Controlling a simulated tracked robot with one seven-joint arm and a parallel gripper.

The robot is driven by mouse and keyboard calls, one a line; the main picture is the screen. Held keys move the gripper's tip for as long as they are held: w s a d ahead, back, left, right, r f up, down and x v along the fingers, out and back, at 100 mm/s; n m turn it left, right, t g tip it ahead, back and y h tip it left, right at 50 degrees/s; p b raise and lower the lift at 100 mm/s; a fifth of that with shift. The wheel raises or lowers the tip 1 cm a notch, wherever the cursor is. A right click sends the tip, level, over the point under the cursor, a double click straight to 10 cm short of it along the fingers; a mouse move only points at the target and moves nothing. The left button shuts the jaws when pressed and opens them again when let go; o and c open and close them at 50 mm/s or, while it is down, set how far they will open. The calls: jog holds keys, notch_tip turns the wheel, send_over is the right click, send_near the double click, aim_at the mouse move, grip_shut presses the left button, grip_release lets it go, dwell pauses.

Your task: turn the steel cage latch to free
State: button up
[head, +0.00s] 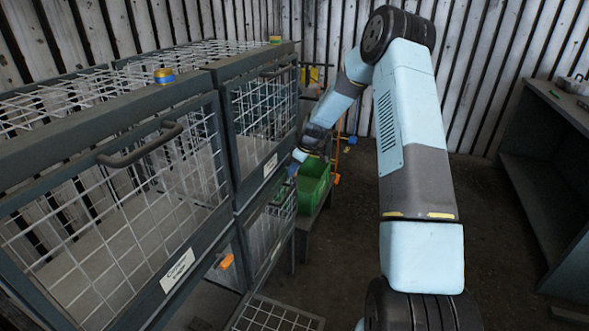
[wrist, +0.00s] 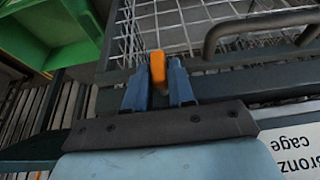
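In the wrist view an orange latch handle (wrist: 158,68) stands at the dark cage frame, between the two blue fingers of my gripper (wrist: 159,84). The fingers lie close against both its sides, and it points roughly along them. In the head view my gripper (head: 297,158) is at the right end of the cage rack, near the joint between the upper right cage (head: 262,118) and the lower right cage (head: 268,232). The latch is hidden there behind my gripper. No steel label is readable.
An upside-down bronze cage label (wrist: 297,150) and a bar handle (wrist: 250,28) are close to my gripper. A green bin (head: 313,187) stands just beyond it. Another orange latch (head: 226,262) shows lower left. A dark shelf unit (head: 550,150) stands right, with open floor before it.

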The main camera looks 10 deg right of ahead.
grip_shut()
jog(key=shift+g, duration=0.3)
jog(key=shift+w+d+m+g+y, duration=0.1)
jog(key=shift+m+g+y, duration=0.1)
jog(key=shift+g+y, duration=0.3)
jog(key=shift+w+d+m+g+y, duration=0.1)
jog(key=shift+m+g+y, duration=0.1)
jog(key=shift+g+y, duration=0.3)
jog(key=shift+w+d+f+m+g+y, duration=0.15)
jog(key=shift+m+g+y, duration=0.5)
jog(key=shift+g+y, duration=0.9)
jog(key=shift+f+m+g+y, duration=0.3)
jog(key=shift+m+g+y, duration=0.3)
jog(key=shift+g+y, duration=1)
jog(key=shift+w+d+f+m+g+y, duration=0.15)
jog(key=shift+m+g+y, duration=0.5)
jog(key=shift+g+y, duration=0.9)
jog(key=shift+s+a+f, duration=0.1)
